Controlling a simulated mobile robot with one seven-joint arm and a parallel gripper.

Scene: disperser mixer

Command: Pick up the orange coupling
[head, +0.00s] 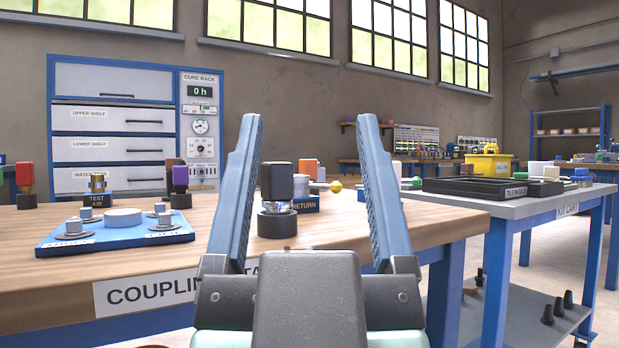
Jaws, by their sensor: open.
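The orange coupling (308,168) is a small orange block at the back of the wooden coupling table (420,215), by the block labelled RETURN (305,204). Its lower part is hidden. A black coupling (277,181) with a dark round base stands in front of it and to its left. My gripper (312,120) is open and empty, its two long blue-grey fingers pointing up in the picture. The black and orange couplings both show between the fingers, beyond the palm. I cannot tell the exact distance to either.
A blue plate (115,240) with several metal discs lies on the table's left. A purple coupling (180,178), a red coupling (25,178) and the TEST AIR block (97,200) stand behind it. A grey cart (480,188) with black trays stands at right. The table's right front is clear.

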